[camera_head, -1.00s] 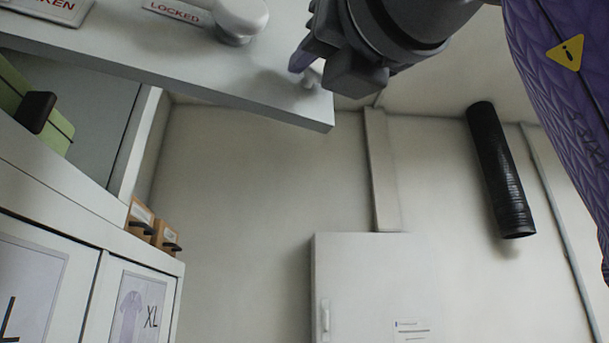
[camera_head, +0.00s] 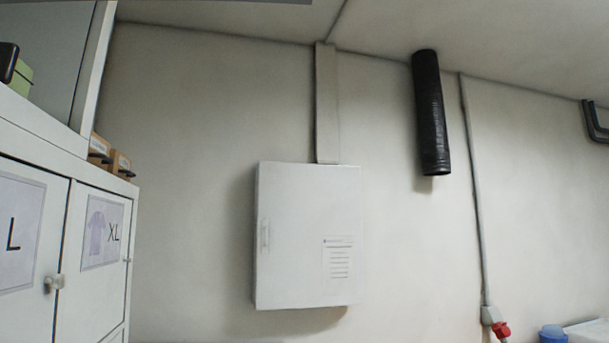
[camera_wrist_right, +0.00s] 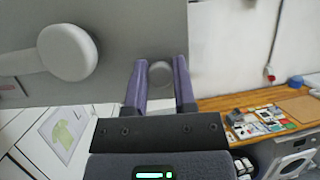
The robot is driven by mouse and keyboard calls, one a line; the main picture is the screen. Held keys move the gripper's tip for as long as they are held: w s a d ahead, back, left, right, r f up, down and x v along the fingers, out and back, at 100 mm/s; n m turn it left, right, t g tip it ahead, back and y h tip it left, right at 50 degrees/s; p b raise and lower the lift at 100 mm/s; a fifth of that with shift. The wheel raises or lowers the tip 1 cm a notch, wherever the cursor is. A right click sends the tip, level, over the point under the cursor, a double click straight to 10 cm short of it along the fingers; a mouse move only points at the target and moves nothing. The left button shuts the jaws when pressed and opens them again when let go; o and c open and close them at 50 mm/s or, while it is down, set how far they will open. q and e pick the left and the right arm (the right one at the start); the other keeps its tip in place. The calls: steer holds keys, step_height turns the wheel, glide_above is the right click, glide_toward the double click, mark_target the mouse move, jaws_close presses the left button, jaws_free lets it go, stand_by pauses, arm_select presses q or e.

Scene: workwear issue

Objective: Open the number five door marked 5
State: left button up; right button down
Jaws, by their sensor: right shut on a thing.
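In the right wrist view a grey door panel (camera_wrist_right: 125,25) spans the upper left. No number 5 shows on the part in view. A small round knob (camera_wrist_right: 160,73) sits near its edge. My right gripper (camera_wrist_right: 160,85) has its two purple fingers on either side of this knob and is shut on it. In the head view only a thin grey strip (camera_head: 220,2) shows at the top edge, probably the same panel. My left gripper is in neither current view.
White cabinet doors marked L (camera_head: 20,240) and XL (camera_head: 95,235) stand at left. A wall box (camera_head: 305,220) and black duct (camera_head: 430,115) are on the wall. A wooden worktop (camera_wrist_right: 250,103) with small items lies at right in the wrist view.

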stand_by(0.3)
steer(key=shift+c, duration=2.2)
jaws_free()
steer(key=b+v, duration=0.4)
steer(key=v, duration=0.6)
